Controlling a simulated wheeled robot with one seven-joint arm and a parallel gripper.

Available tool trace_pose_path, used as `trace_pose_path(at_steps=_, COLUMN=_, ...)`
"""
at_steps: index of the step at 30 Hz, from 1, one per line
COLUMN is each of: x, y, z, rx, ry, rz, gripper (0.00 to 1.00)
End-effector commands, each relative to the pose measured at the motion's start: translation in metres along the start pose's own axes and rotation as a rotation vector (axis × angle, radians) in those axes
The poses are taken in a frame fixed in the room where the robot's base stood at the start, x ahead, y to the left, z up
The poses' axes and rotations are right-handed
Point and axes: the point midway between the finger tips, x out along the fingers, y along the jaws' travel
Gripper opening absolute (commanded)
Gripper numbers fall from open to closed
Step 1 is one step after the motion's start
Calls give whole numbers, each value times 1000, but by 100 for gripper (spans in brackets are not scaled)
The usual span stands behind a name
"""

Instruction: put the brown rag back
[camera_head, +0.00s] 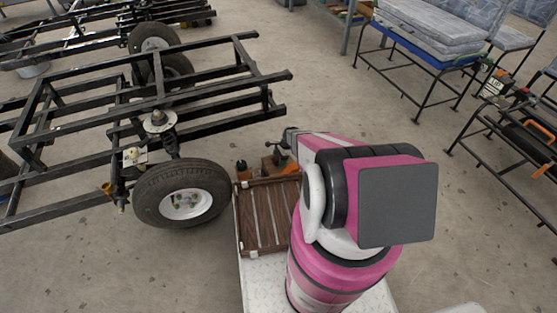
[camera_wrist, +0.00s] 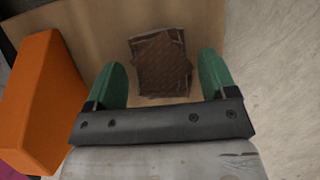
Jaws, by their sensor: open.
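The brown rag (camera_wrist: 162,62) looks like a folded, patterned, dark brown square. In the wrist view it lies on a tan surface (camera_wrist: 90,28), between and a little beyond my fingertips. My gripper (camera_wrist: 163,78) is open, with one green finger on each side of the rag's lower part. I cannot tell whether the fingers touch it or how high they are above it. In the head view my gripper (camera_head: 282,147) is partly hidden by my arm, over a small tan box (camera_head: 270,163). I cannot make out the rag there.
An orange block (camera_wrist: 32,95) is close to the left finger. A brown slatted wooden tray (camera_head: 250,215) lies on a white surface (camera_head: 260,280) beside my arm. A black frame with a wheel (camera_head: 185,203) stands to the left. Metal benches (camera_head: 430,45) are at the right.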

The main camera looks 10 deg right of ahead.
Motion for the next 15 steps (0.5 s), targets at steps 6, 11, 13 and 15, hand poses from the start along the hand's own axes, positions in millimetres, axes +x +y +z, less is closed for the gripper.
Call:
trace_pose_path(at_steps=6, x=-43, y=2, z=1, rx=1, ry=0, rz=-2, gripper=78)
trace_pose_path(at_steps=11, x=-74, y=2, z=1, rx=1, ry=0, rz=-2, gripper=78)
trace_pose_path(at_steps=13, x=-86, y=2, z=1, rx=1, ry=1, rz=-2, gripper=78)
trace_pose_path(at_steps=15, x=-95, y=1, z=0, rx=1, ry=1, rz=-2, gripper=78)
